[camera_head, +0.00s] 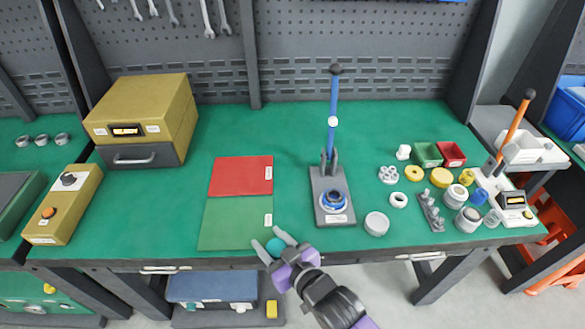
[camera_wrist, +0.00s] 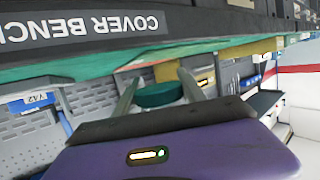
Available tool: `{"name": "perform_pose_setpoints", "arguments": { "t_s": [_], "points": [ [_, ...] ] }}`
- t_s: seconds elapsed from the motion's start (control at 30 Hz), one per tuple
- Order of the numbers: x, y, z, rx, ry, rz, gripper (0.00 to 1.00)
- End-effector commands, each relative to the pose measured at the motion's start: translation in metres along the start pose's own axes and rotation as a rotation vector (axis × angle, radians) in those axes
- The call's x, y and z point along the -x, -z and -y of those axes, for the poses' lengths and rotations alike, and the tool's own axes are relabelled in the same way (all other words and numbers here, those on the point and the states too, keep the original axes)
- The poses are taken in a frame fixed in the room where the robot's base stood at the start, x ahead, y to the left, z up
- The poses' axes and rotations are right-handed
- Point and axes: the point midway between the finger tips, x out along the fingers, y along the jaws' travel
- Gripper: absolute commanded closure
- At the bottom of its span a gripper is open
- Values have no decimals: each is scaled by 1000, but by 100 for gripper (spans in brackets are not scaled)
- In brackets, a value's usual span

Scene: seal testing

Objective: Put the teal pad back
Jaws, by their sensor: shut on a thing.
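The teal pad (camera_head: 276,247) is a small round piece held between the fingers of my gripper (camera_head: 272,245). My gripper is shut on it, at the front edge of the green bench, just right of the green mat's lower corner.
A red mat (camera_head: 241,175) and a green mat (camera_head: 235,223) lie left of the press. A yellow box unit (camera_head: 145,110) is at the back left. Small round parts, a green bin (camera_head: 427,154) and a red bin (camera_head: 451,154) crowd the right. Bench behind the press is clear.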

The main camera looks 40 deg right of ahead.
Motion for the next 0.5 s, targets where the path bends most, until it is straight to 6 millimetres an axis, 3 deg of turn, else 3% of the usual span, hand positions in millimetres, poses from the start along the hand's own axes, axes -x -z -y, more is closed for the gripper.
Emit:
{"name": "perform_pose_setpoints", "arguments": {
  "t_s": [0.17,0.5],
  "points": [
    [-5,13,-27,-17,-56,-6,98],
    [-21,119,-122,-73,-246,-10,98]
  ]
}}
